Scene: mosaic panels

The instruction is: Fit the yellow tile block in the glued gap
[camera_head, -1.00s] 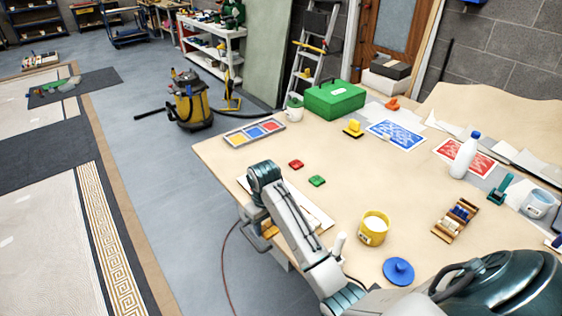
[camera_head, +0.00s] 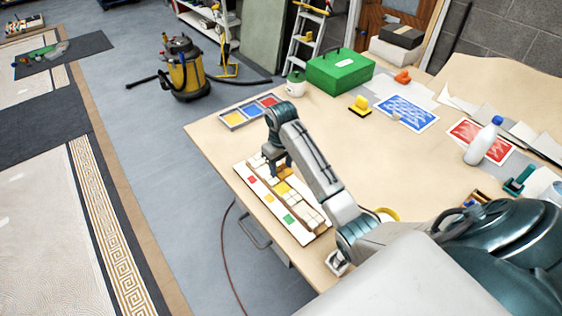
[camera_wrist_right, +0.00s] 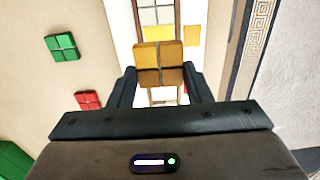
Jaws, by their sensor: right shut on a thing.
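The yellow tile block (camera_wrist_right: 158,62), ochre with several square tiles, is held between the fingertips of my right gripper (camera_wrist_right: 160,84). In the head view the block (camera_head: 285,173) is at the fingertips of my right gripper (camera_head: 279,166), over the far half of the mosaic panel. The panel (camera_head: 308,212) has a brown frame with white tiles at both ends and a yellow patch (camera_head: 282,188) between them. The block covers much of that patch in the wrist view, so I cannot tell whether they touch. My left gripper is out of view.
A white strip (camera_head: 261,189) with red, yellow and green squares lies beside the panel. A colour tray (camera_head: 232,119) and green toolbox (camera_head: 340,72) stand farther back. The table's left edge is close.

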